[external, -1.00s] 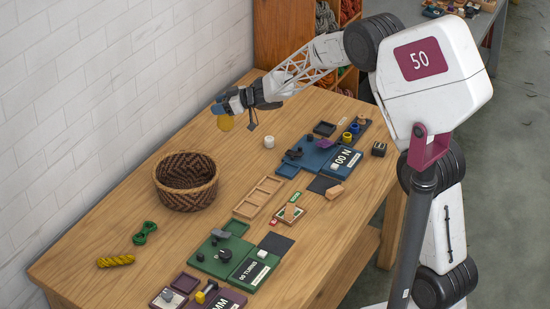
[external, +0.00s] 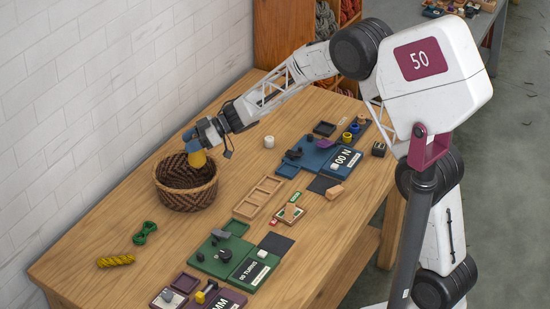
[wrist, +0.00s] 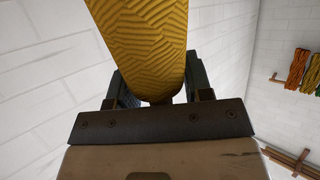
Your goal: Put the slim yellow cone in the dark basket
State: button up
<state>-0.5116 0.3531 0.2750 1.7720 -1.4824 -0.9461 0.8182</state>
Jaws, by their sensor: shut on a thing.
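The slim yellow cone (external: 197,159) is held in my gripper (external: 192,143), which is shut on it. It hangs over the dark woven basket (external: 186,203), near the far right part of its opening. The cone's lower end shows at about the height of the basket's rim; I cannot tell if it is inside. In the wrist view the textured yellow cone (wrist: 145,40) sits between the two fingers of my gripper (wrist: 155,90). The basket does not show in the wrist view.
A green skein (external: 145,232) and a twisted yellow skein (external: 116,261) lie in front of the basket. A small white cylinder (external: 268,142) stands to its right. Wooden, green and blue trays fill the table's right side. The white brick wall (external: 90,100) is close behind.

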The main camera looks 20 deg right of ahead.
aim_at(192, 157)
jog(key=shift+f, duration=3.1)
jog(key=shift+f, duration=1.85)
jog(key=shift+f, duration=0.15)
jog(key=o, duration=1)
jog(key=shift+v, duration=6.05)
